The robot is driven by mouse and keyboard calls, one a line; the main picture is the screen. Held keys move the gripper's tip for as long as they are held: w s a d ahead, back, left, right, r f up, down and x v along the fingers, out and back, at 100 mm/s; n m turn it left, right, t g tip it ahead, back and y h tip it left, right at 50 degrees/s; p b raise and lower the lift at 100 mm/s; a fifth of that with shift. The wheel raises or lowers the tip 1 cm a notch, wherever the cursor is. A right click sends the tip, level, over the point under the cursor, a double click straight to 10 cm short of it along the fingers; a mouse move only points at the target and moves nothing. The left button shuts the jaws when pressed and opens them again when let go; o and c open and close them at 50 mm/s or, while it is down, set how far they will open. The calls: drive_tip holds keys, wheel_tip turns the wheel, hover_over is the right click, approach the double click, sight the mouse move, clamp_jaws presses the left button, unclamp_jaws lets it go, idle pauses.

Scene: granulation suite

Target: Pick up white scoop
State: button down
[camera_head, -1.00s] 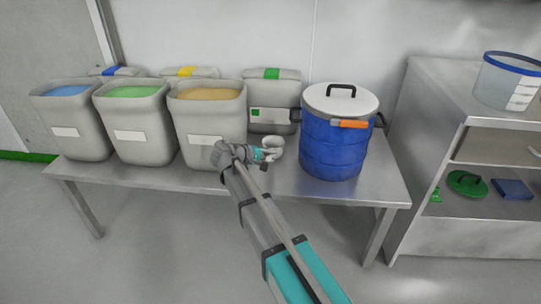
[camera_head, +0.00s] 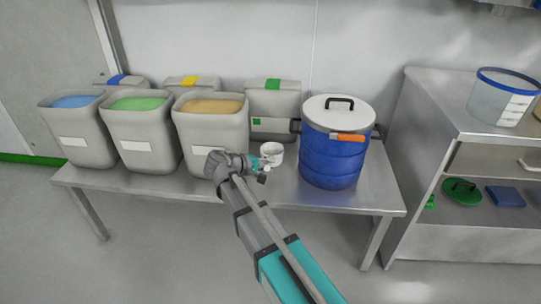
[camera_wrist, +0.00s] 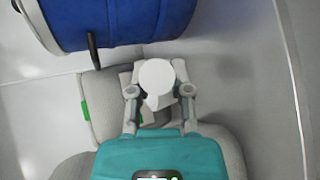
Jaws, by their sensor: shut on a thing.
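The white scoop (camera_head: 272,152) is held at the tip of my gripper (camera_head: 262,163) in the head view, near the middle of the steel table. Its round bowl faces up. In the wrist view my gripper (camera_wrist: 160,92) is shut with the scoop (camera_wrist: 157,77) between its two grey fingers. The scoop's handle is mostly hidden by the gripper in the head view. I cannot tell how high the scoop is above the table (camera_head: 305,190).
A blue drum (camera_head: 332,158) with a white lid stands right of the scoop. Grey bins of blue, green and tan powder (camera_head: 212,133) stand left, with grey containers (camera_head: 273,110) behind. A steel cabinet (camera_head: 436,120) is at the right. The front table edge is clear.

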drive_tip(key=s, duration=1.2)
drive_tip(key=shift+s+a, duration=0.2)
drive_tip(key=shift+s, duration=0.15)
